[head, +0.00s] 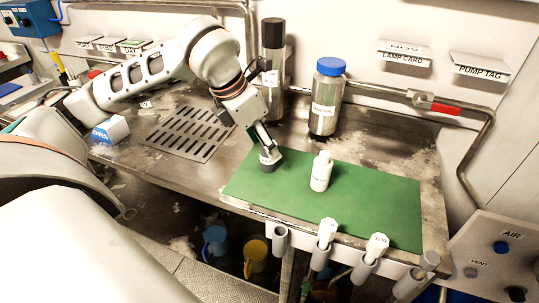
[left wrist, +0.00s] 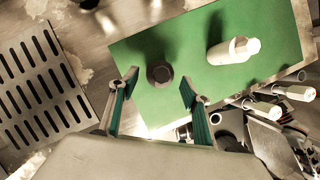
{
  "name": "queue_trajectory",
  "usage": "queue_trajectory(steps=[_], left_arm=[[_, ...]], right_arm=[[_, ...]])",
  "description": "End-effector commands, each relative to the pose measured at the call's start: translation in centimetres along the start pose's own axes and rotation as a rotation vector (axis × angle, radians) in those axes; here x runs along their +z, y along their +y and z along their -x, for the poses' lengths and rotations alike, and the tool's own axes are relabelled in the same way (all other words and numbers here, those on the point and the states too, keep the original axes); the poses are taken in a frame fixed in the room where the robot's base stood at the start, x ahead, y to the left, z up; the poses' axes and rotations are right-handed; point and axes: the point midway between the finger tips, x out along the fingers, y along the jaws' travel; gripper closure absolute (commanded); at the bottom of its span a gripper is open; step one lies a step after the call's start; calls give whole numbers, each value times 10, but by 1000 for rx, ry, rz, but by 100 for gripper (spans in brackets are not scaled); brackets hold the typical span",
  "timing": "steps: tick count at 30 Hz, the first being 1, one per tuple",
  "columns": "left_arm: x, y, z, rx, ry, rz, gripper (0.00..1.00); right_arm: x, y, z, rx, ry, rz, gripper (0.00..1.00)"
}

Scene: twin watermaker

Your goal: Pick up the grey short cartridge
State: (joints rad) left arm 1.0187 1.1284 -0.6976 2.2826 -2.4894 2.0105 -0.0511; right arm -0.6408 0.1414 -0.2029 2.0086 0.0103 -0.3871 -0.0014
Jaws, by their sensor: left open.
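The grey short cartridge (head: 268,166) stands on the green mat (head: 385,205), near its left part. In the left wrist view the cartridge (left wrist: 159,73) shows from above as a dark round top. My left gripper (head: 264,142) reaches down over it from the left. In the left wrist view my left gripper (left wrist: 155,92) is open, with one finger on each side of the cartridge and a gap to both. The cartridge is partly hidden by the gripper in the head view. My right gripper is not in view.
A small white bottle (head: 321,171) stands on the mat right of the cartridge. Behind are a tall dark-capped cylinder (head: 272,65) and a blue-capped bottle (head: 327,98). A slotted drain (head: 190,133) lies left. Holders (head: 280,238) line the front edge.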

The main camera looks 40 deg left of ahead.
Motion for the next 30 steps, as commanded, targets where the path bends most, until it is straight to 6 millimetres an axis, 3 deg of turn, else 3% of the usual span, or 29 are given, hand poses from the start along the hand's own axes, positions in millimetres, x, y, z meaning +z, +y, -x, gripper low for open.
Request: queue_trajectory(steps=[6,16,17,21,22,30], left_arm=[[1,1,-32,-3,4,0,52],[2,2,-38,-1,1,0,52],[2,2,-38,-1,1,0,58],[2,2,-38,-2,1,0,94],[2,2,-38,-2,2,0,97],[2,2,-37,-1,1,-1,97]], right_arm=[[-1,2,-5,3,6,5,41],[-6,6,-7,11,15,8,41],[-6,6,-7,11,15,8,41],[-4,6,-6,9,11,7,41],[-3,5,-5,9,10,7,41],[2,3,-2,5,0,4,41]])
